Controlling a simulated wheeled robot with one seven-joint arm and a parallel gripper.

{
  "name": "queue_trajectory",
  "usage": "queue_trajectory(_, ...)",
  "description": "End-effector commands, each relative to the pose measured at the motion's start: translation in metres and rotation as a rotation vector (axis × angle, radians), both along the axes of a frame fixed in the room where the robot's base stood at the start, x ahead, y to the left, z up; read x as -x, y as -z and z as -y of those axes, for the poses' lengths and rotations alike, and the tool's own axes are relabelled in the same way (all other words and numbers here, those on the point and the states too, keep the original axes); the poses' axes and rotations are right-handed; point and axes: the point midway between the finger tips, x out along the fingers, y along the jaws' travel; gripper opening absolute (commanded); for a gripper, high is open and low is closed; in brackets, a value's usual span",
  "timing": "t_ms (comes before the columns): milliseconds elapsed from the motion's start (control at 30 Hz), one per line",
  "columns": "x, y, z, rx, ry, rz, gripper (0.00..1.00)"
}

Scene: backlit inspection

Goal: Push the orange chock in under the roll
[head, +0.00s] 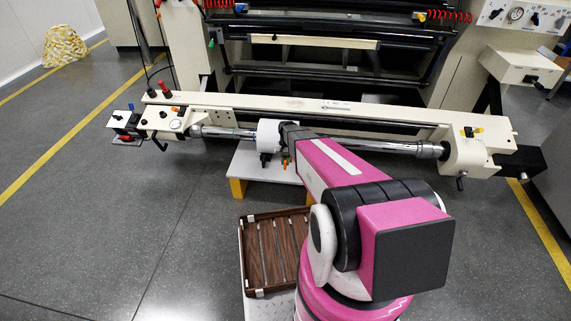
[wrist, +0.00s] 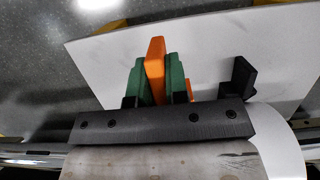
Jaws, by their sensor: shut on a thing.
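The white roll (head: 268,134) sits on the chrome shaft of the machine, left of my arm's end. Its pale curved side (wrist: 282,140) shows at the lower right of the wrist view. The orange chock (wrist: 155,62) stands upright between the green fingers of my gripper (wrist: 154,82), which is shut on it. A small orange piece (wrist: 190,89) shows beside the right finger. In the head view the chock (head: 285,163) is a small orange spot by the roll's lower right. My gripper's dark body hides the space between chock and roll.
A white platform (head: 245,163) on orange feet lies below the roll. A black chock-like piece (wrist: 240,77) stands on it, right of my gripper in the wrist view. A brown slatted tray (head: 262,290) is nearer me. Open floor (head: 140,220) lies to the left.

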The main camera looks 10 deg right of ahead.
Motion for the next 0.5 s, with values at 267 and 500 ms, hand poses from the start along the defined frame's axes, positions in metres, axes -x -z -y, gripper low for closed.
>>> queue_trajectory(267,0.0002,-0.0014,0.0003,0.0,0.0,0.0,0.0)
queue_trajectory(500,0.0,0.0018,0.0002,0.0,0.0,-0.001,0.0)
